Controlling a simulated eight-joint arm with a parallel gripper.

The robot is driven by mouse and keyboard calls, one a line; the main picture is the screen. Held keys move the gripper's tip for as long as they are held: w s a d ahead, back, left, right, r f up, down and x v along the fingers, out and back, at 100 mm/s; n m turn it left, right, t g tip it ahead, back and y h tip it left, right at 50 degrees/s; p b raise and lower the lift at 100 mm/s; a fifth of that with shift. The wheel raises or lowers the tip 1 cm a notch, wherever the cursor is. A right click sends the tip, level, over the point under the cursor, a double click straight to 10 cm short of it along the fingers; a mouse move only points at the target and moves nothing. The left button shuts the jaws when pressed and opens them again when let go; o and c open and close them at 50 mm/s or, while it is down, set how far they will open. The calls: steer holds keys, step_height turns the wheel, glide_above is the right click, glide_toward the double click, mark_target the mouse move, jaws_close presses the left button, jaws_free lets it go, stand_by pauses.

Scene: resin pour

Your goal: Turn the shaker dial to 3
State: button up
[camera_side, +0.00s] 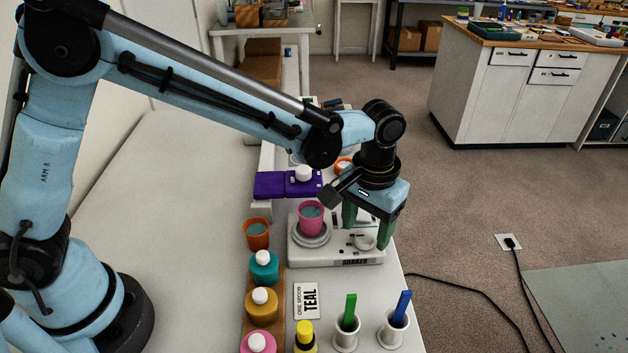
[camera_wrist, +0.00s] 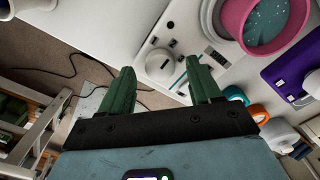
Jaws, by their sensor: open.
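The white shaker (camera_side: 340,254) stands on the bench, with "SHAKER" on its front. Its round white dial (camera_side: 365,242) is at the front right; in the wrist view the dial (camera_wrist: 160,63) shows beyond and between my fingertips. A pink cup (camera_side: 311,218) of bluish liquid sits on the shaker's round platform; the cup also shows in the wrist view (camera_wrist: 232,14). My gripper (camera_side: 367,236) is open and empty, green fingers pointing down near the dial, one on each side. I cannot tell whether they touch it.
An orange cup (camera_side: 257,234) stands left of the shaker. Capped bottles (camera_side: 264,268) line the front left. A purple scale (camera_side: 303,187) is behind.

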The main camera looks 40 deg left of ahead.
steer(key=shift+f, duration=0.65)
steer(key=c, duration=1)
steer(key=shift+c, duration=0.2)
steer(key=shift+m, duration=0.3)
steer(key=m, duration=0.4)
steer(key=shift+m, duration=0.3)
steer(key=m, duration=0.4)
steer(key=shift+m, duration=0.3)
